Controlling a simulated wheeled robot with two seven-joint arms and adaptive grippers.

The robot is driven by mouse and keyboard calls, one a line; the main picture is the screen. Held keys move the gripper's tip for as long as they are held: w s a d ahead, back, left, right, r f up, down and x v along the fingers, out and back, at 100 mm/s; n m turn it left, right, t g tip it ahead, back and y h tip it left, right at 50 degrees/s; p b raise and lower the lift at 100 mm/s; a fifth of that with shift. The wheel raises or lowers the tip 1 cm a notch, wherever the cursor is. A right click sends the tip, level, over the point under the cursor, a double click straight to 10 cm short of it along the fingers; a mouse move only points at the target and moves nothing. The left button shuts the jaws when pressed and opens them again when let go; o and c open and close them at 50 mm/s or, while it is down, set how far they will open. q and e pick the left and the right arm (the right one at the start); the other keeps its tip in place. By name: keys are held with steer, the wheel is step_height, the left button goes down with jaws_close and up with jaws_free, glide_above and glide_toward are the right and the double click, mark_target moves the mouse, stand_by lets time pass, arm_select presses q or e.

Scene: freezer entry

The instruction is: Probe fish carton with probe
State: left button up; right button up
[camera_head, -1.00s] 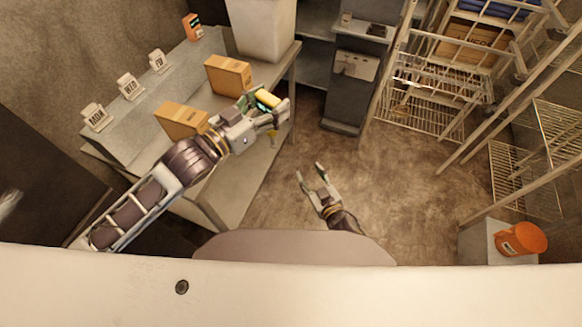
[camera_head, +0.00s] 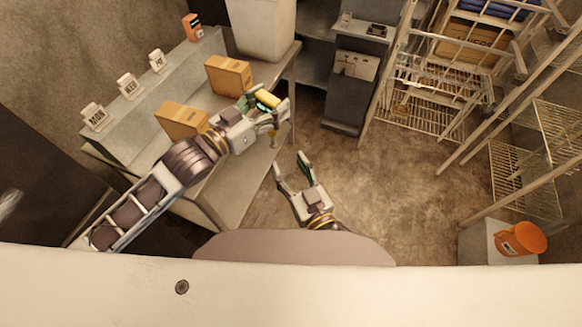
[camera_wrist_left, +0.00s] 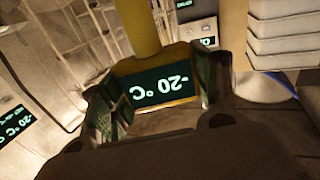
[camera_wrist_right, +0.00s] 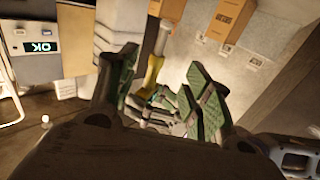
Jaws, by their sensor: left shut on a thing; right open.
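The yellow probe (camera_head: 267,98) is in my left gripper (camera_head: 272,106), which is shut on it above the table's right edge. In the left wrist view its display (camera_wrist_left: 160,90) reads -20 °C, upside down. My right gripper (camera_head: 290,165) is open and empty, below and right of the left one. The right wrist view shows the probe (camera_wrist_right: 153,75) beyond its open fingers.
The steel table (camera_head: 235,185) has a raised ledge with several day signs (camera_head: 130,87) and a small orange box (camera_head: 192,27). A white bin (camera_head: 262,30) stands at its far end. The middle floor is clear.

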mark_target(273, 137)
steer(key=shift+w, duration=0.2)
stand_by(0.3)
steer(key=shift+x, duration=5.85)
steer(key=shift+a, duration=0.1)
jaws_close()
arm_select(q)
steer(key=o, duration=1.5)
steer(key=shift+r, duration=0.15)
steer(key=shift+r, duration=4.85)
